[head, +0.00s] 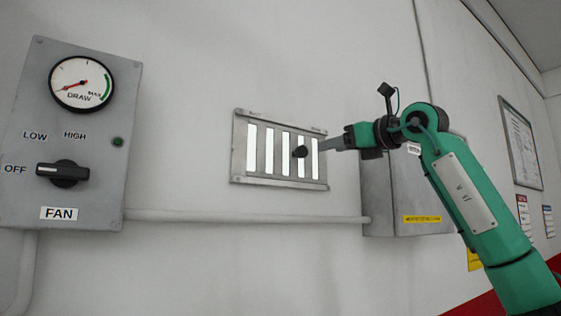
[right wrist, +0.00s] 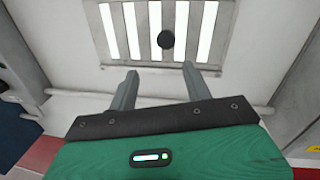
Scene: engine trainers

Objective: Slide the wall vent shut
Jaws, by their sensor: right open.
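The wall vent (head: 236,158) is a grey metal frame with several bright vertical slots, so it stands open. A round black knob (head: 300,151) sticks out from its slatted plate, right of the middle. In the right wrist view the knob (right wrist: 166,40) is ahead of the fingertips, between their lines. My right gripper (head: 328,144) is just right of the knob in the head view. Its two fingers (right wrist: 157,72) are apart with nothing between them, and the knob looks beyond their tips. My left gripper is not in view.
A grey fan control box (head: 95,150) with a draw gauge (head: 82,83) and a black switch (head: 62,174) is on the left. A conduit (head: 245,216) runs below the vent to a grey box (head: 385,205) behind my right arm.

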